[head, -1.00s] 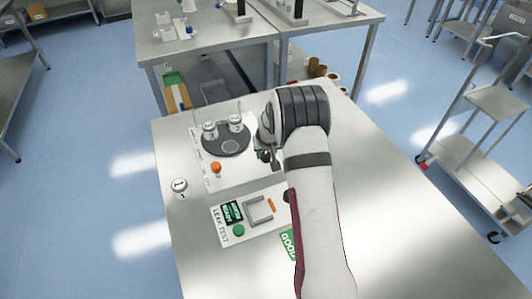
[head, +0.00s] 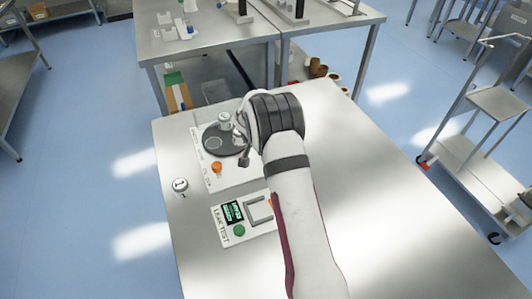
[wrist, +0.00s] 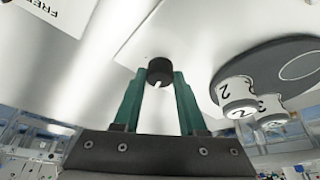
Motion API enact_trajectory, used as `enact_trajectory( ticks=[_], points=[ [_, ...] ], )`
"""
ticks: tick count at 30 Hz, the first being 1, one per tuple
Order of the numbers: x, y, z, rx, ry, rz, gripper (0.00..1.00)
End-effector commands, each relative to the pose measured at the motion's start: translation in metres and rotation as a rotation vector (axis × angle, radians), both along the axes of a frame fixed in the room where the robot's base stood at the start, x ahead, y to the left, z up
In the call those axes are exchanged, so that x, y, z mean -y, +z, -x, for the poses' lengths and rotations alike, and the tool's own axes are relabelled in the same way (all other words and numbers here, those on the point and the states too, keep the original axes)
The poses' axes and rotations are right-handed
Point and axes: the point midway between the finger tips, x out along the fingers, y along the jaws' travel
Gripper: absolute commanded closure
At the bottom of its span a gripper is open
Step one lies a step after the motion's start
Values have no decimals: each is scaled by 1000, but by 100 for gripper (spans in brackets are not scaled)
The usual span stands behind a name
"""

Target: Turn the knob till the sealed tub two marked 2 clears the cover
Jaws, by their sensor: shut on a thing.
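The black knob (wrist: 159,68) shows between the green fingertips of my gripper (wrist: 159,78), which is shut on it. In the head view my gripper (head: 245,159) is low at the right side of the dark round disc (head: 214,143). The tub marked 2 (wrist: 236,95) stands on the disc in the wrist view, beside a tub marked 3 (wrist: 270,112). In the head view one white tub (head: 224,121) shows at the back of the disc; its mark is too small to read, and my arm hides part of that area. I cannot make out the cover's edges.
An orange knob (head: 217,168) is on the plate in front of the disc. The leak test panel (head: 229,225) with a green button lies nearer. The table's right side is clear.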

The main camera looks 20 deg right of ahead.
Motion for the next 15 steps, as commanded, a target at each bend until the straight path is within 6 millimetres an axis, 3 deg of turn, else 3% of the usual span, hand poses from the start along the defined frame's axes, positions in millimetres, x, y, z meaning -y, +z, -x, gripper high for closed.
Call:
enact_trajectory(
  ticks=[15],
  points=[
    [-1,0,-3,3,-332,-1,100]
  ],
)
